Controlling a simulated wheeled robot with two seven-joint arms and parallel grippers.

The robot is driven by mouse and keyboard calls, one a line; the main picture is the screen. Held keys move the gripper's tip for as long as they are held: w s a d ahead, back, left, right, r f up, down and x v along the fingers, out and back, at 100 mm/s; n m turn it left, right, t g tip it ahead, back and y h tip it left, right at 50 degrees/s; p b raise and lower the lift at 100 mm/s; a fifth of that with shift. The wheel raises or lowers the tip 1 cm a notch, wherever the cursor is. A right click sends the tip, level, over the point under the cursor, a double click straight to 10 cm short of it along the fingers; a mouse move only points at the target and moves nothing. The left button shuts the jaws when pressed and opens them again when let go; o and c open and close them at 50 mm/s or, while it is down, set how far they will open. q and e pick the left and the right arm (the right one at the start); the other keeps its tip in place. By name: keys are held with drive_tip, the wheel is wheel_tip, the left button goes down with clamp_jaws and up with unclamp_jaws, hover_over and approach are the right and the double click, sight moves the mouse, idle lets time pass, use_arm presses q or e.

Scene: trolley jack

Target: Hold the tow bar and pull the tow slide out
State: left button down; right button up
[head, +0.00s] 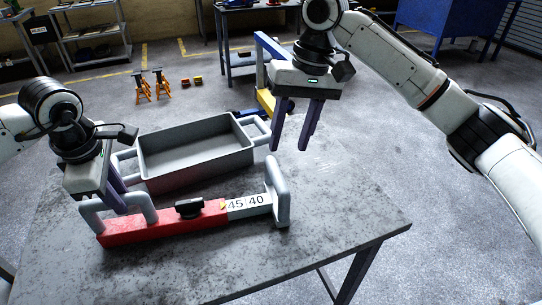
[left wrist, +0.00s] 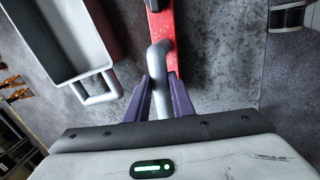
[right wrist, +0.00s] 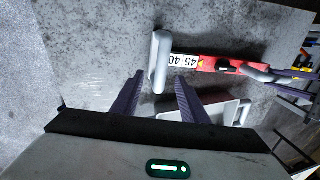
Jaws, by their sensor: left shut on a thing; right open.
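The red tow bar (head: 160,225) lies on the table with a black knob (head: 189,208) on top. Its grey left handle (head: 148,205) is between the fingers of my left gripper (head: 116,203), which is shut on it; the left wrist view shows this handle (left wrist: 160,80) between the fingers (left wrist: 160,92). The pale tow slide (head: 250,203), marked 45 and 40, sticks out of the bar's right end and carries a grey upright end handle (head: 277,190). My right gripper (head: 288,148) is open and empty above that handle. In the right wrist view the end handle (right wrist: 160,62) lies ahead of the open fingers (right wrist: 160,82).
A grey tray (head: 195,150) with side handles stands behind the bar on the table (head: 330,240). The table's right part is clear. Orange stands (head: 143,88), shelves (head: 92,35) and a blue cabinet (head: 455,25) stand farther back.

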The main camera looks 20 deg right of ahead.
use_arm(q)
drive_tip(key=shift+s+d, duration=0.1)
drive_tip(key=shift+d, duration=0.05)
use_arm(e)
drive_tip(key=shift+d+r, duration=0.2)
drive_tip(key=shift+r, duration=0.65)
drive_tip(key=shift+d+r, duration=0.2)
drive_tip(key=shift+r, duration=0.65)
use_arm(q)
drive_tip(key=c, duration=1.5)
unclamp_jaws()
drive_tip(key=shift+o, duration=0.2)
